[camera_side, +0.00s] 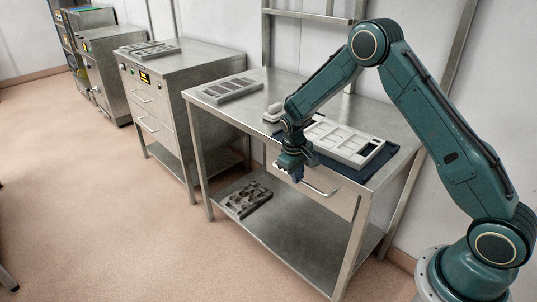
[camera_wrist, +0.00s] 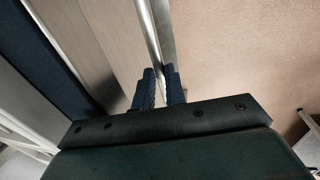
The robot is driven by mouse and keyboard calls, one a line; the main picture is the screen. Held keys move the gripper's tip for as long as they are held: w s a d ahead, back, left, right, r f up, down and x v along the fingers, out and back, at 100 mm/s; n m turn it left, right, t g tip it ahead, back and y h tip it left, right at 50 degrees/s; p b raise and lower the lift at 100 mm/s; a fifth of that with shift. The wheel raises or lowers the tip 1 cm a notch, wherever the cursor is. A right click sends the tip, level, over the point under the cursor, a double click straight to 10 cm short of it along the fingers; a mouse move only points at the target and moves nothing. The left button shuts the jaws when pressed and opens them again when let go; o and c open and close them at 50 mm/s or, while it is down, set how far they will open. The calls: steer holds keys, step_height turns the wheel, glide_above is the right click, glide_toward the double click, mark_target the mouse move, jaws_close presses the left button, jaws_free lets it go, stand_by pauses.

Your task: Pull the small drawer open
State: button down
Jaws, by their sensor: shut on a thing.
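The small drawer (camera_side: 341,198) is under the top of the steel table, at its front right. Its pale front also shows in the wrist view (camera_wrist: 108,45). The drawer looks closed or nearly so; a small gap would be hard to make out. A bar handle (camera_side: 321,190) runs along its front, and in the wrist view the handle (camera_wrist: 150,28) passes between my fingers. My gripper (camera_side: 290,173), with blue fingers in the wrist view (camera_wrist: 161,88), is shut on the handle near its left end. The fingers hide part of the handle.
On the table are a grey moulded tray (camera_side: 345,138) on a dark blue mat (camera_side: 378,165), a slotted mould (camera_side: 232,89) and a small pale object (camera_side: 272,112). A lower shelf (camera_side: 290,238) holds another mould (camera_side: 249,199). Floor in front is clear. A steel cabinet (camera_side: 165,95) stands left.

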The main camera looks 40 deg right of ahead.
steer(key=shift+a, duration=0.1)
steer(key=a, duration=2.6)
steer(key=shift+a, duration=0.25)
steer(key=c, duration=1.7)
jaws_free()
steer(key=a+r, duration=0.1)
steer(key=r, duration=0.8)
steer(key=a+r, duration=0.1)
steer(key=r, duration=0.3)
steer(key=shift+a+r, duration=0.3)
